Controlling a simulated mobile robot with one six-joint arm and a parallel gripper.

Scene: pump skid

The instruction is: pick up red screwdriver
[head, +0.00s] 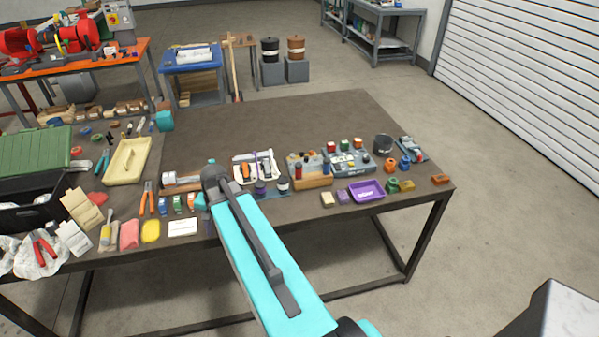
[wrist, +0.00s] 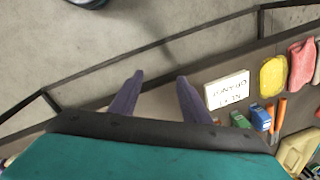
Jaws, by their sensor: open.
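My gripper (wrist: 160,76) is open and empty in the wrist view. Its two purple-grey fingers are apart over the table's front edge, with floor beyond. In the head view my arm covers the gripper. I cannot clearly pick out a red screwdriver. A white tray (head: 236,160) just right of my arm's far end holds several tools, one with a small red-orange part (head: 246,170), too small to name. Orange-handled tools (head: 148,198) lie left of my arm; they also show at the right in the wrist view (wrist: 281,113).
A white card (head: 183,227) lies by the front edge, right of my fingers in the wrist view (wrist: 228,90). A yellow block (head: 150,231), red-handled pliers (head: 42,244) and a purple tray (head: 366,190) are on the crowded front of the table. The table's back (head: 300,115) is clear.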

